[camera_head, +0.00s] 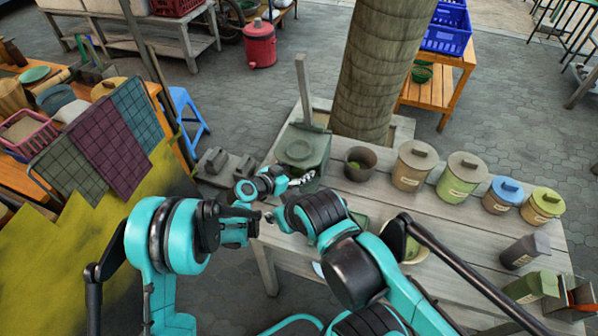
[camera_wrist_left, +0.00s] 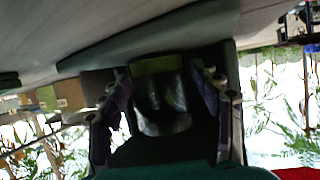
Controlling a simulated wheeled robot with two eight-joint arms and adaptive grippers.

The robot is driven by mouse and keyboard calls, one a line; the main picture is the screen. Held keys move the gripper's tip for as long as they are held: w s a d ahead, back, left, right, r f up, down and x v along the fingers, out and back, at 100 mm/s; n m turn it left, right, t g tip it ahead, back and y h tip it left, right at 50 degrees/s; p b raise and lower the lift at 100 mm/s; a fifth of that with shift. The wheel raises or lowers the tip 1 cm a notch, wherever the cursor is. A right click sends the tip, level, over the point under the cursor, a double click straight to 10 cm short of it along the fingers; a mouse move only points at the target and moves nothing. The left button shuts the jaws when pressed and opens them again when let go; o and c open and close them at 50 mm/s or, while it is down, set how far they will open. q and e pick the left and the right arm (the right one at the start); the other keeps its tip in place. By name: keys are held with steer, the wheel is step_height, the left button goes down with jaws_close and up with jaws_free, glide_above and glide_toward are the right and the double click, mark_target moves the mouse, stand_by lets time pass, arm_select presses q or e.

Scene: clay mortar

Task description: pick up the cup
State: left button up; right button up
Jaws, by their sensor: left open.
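A dark, round, open cup (camera_head: 360,164) stands upright on the wooden table (camera_head: 385,200), right of a dark green box-like stand (camera_head: 302,149) in the head view. My left gripper (camera_head: 304,181) is at the near side of the stand, left of the cup and apart from it. In the left wrist view my left gripper (camera_wrist_left: 160,85) has its two fingers spread. A dark, glossy shape with a green edge shows between them; I cannot tell what it is. My right arm crosses the table's near left part, and its fingers cannot be made out.
Lidded canisters (camera_head: 414,165) stand in a row right of the cup. A grey container (camera_head: 525,250) and a green box (camera_head: 531,287) are at the right end. A thick trunk (camera_head: 378,70) rises behind the table. Bare planks lie in front of the canisters.

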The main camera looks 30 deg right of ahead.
arm_select(q)
steer(key=c, duration=0.9)
steer(key=shift+r, duration=0.1)
steer(key=shift+c, duration=0.3)
